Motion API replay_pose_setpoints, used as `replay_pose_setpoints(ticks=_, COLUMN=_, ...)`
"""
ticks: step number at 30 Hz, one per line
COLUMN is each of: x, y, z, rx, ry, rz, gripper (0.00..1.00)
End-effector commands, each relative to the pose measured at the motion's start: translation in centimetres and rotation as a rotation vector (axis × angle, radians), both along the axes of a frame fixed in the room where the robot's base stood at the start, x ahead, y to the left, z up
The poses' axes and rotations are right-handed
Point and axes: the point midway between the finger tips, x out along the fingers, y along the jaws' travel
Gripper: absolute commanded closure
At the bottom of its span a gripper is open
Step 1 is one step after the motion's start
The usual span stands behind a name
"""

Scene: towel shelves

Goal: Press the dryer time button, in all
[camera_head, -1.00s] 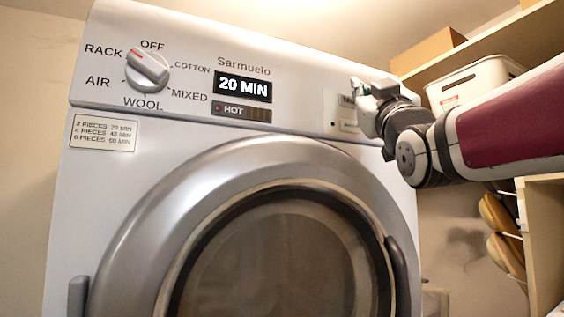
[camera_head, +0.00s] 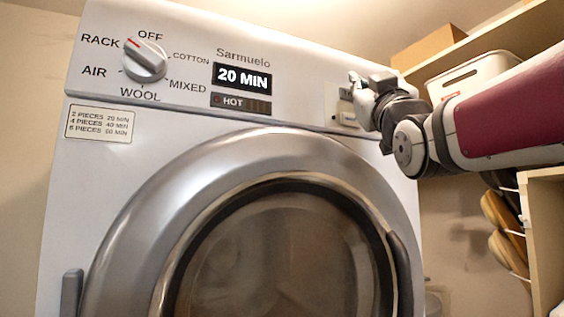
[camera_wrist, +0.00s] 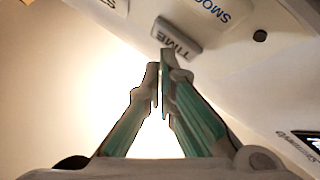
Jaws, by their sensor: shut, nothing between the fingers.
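The grey TIME button (camera_wrist: 176,38) stands out from the white dryer panel in the wrist view. My gripper (camera_wrist: 160,72) is shut and empty, with its fingertips just below the button's lower edge; I cannot tell whether they touch it. In the head view my gripper (camera_head: 354,80) is at the right end of the control panel and partly covers the button area. The dryer (camera_head: 180,75) shows "20 MIN" on its display (camera_head: 243,77) and "HOT" on the strip (camera_head: 241,103) below.
The dial (camera_head: 146,60) has its red mark towards RACK. A label (camera_head: 100,123) lists pieces and minutes. The round door (camera_head: 270,250) is closed. On the right, a white bin (camera_head: 475,78) and a cardboard box (camera_head: 428,47) sit on wooden shelves close to my arm.

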Motion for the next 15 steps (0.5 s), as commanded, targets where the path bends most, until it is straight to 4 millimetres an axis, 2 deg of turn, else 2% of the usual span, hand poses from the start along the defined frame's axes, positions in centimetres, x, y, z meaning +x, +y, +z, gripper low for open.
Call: replay_pose_setpoints(ticks=15, x=0.48, y=0.20, z=-0.03, rx=0.000, ry=0.000, rz=0.000, gripper=1.00)
